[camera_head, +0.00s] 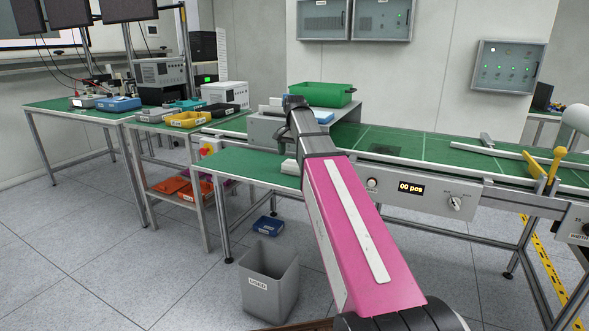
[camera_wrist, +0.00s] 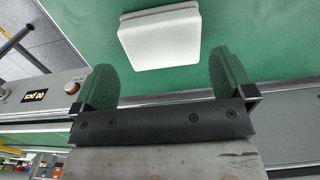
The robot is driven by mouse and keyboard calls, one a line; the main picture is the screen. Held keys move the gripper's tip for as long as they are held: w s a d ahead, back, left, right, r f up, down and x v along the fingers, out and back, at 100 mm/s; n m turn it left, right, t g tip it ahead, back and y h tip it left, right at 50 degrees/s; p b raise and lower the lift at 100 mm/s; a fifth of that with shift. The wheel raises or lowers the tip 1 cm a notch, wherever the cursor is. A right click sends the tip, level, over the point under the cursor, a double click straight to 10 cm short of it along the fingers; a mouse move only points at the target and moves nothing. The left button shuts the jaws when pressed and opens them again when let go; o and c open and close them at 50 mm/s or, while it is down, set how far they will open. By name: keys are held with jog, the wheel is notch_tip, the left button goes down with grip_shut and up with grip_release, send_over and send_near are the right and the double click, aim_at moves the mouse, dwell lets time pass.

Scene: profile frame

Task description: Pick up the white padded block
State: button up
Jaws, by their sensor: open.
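The white padded block (camera_wrist: 160,38) lies on a green surface in the wrist view, a rounded white slab with a thin edge showing. In the head view, a small white piece (camera_head: 289,166) that looks like it shows on the low green table (camera_head: 250,167), partly hidden by my pink arm. My gripper (camera_wrist: 163,76) is open in the wrist view, one green ribbed finger at each side. The block is ahead of the fingertips, roughly centred across the gap, and nothing is between the fingers. The fingers do not show clearly in the head view.
A conveyor panel with a counter (camera_head: 411,188) stands right of the low table; the counter shows in the wrist view (camera_wrist: 35,96). A green bin (camera_head: 321,95) is on a raised stand behind. A grey waste bin (camera_head: 269,282) and blue bin (camera_head: 268,226) are on the floor.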

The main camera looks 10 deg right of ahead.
aim_at(294, 163)
jog(key=shift+w+f, duration=0.15)
jog(key=shift+f, duration=2.4)
jog(key=c, duration=0.6)
